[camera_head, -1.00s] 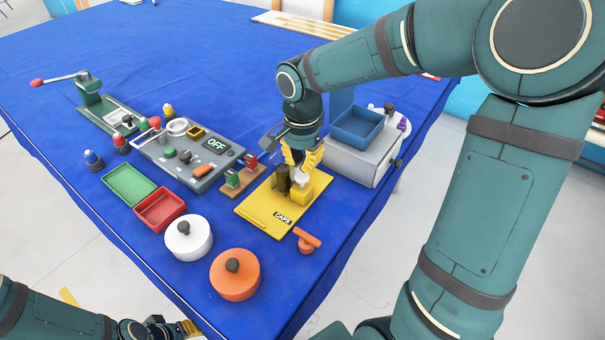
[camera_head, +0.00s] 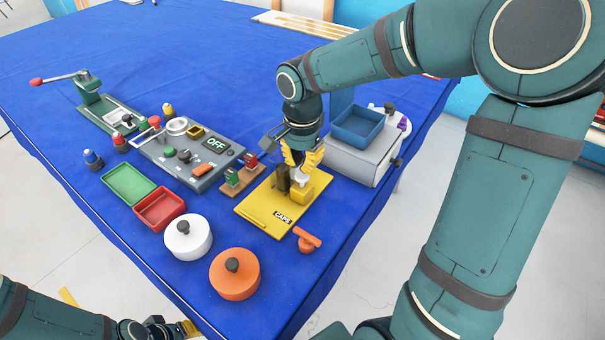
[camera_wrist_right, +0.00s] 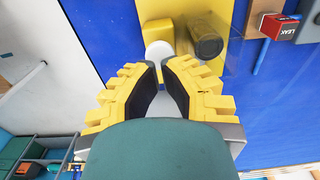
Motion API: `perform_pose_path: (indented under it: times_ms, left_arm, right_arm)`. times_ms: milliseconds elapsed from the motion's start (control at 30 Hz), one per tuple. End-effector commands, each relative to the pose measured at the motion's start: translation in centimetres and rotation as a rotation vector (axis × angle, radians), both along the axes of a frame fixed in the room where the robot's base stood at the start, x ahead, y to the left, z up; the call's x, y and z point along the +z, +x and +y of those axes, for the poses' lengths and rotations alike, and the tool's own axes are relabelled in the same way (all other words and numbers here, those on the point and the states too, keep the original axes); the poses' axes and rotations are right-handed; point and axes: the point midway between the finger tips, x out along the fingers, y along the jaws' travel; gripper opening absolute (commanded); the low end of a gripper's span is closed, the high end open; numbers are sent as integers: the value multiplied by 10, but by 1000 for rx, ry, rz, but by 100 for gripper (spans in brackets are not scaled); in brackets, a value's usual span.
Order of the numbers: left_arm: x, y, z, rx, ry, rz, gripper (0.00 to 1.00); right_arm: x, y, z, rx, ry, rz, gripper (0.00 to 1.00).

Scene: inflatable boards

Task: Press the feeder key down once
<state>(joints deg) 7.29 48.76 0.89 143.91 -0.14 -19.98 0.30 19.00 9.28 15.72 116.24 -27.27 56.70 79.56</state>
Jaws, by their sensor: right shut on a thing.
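The yellow feeder plate (camera_head: 252,213) marked CAPS lies near the table's right edge. It carries a dark cylinder (camera_head: 281,179) and a yellow block (camera_head: 299,197). A white round piece (camera_head: 300,179), which looks like the feeder key, is above the block and also shows at the fingertips in the wrist view (camera_wrist_right: 158,50). My left gripper (camera_head: 188,328) is low at the bottom left, mostly cut off.
A grey machine with a blue tray (camera_head: 357,125) stands right behind the feeder. A wooden stand with red and green blocks (camera_head: 240,179) is left of it, beside the grey OFF panel (camera_head: 188,155). An orange piece (camera_head: 307,240) and lidded pots (camera_head: 235,275) are in front.

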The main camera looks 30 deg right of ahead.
Motion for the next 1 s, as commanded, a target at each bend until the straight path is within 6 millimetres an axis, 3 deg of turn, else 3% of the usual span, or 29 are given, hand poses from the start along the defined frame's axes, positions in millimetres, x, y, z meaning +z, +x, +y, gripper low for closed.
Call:
perform_pose_path:
  times_ms: [1000]
  left_arm:
    - [-16, 0, 0, 0, 0, 0, 54]
  right_arm:
    - [-19, 0, 0, 0, 0, 0, 0]
